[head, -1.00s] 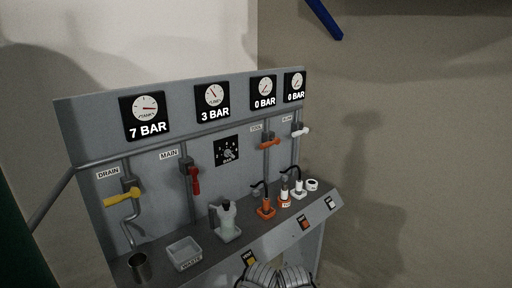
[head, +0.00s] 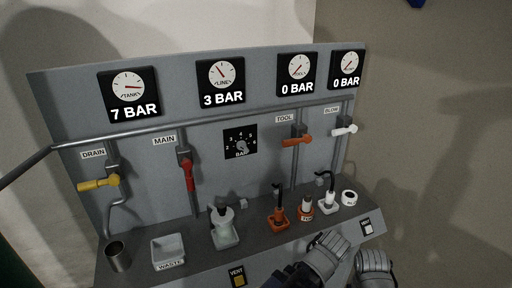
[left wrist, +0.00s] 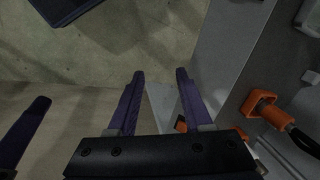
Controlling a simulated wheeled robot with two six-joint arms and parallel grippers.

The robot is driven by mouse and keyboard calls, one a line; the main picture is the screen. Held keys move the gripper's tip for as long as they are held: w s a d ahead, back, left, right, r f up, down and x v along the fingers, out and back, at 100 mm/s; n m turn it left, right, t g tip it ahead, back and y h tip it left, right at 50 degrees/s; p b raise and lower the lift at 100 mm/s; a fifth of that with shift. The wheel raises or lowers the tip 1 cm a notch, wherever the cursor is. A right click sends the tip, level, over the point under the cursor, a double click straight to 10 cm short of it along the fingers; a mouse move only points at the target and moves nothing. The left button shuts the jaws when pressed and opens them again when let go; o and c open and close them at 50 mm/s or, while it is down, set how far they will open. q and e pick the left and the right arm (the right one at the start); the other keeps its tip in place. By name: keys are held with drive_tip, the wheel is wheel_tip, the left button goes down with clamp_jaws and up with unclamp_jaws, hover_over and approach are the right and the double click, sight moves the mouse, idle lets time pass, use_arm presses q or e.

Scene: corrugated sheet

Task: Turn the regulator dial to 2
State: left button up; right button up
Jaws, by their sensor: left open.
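The regulator dial (head: 240,143) is a small round knob on a black square plate marked with numbers and BAR, in the middle of the grey panel in the head view. Its pointer is too small to read surely. The LINE gauge (head: 221,74) above it reads 3 BAR. My left gripper (left wrist: 160,74) is open and empty in the left wrist view, its two purple fingers apart and clear of the dial. A separate purple finger (left wrist: 22,135) at the left edge seems to belong to my right gripper; its jaws are not shown clearly.
The TANK gauge (head: 129,87) reads 7 BAR; two others read 0 BAR. A yellow DRAIN lever (head: 98,183), red MAIN lever (head: 188,175) and orange TOOL lever (head: 297,141) surround the dial. A cup (head: 117,256), WASTE tray (head: 153,248), bottle (head: 223,222) and orange fittings (head: 278,216) stand on the shelf.

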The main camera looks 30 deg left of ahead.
use_arm(q)
drive_tip(key=w+a+r+m+t+y, duration=0.2)
drive_tip(key=w+a+r+t+y, duration=0.15)
drive_tip(key=w+a, duration=0.65)
drive_tip(key=m+t+y, duration=0.7)
drive_tip(key=m+y, duration=0.1)
drive_tip(key=m, duration=0.3)
approach(244, 150)
drive_tip(key=x, duration=0.2)
drive_tip(key=shift+h, duration=0.25)
drive_tip(key=shift+p+x, duration=0.4)
drive_tip(key=shift+x, duration=3.5)
drive_tip(key=shift+r, duration=0.2)
clamp_jaws()
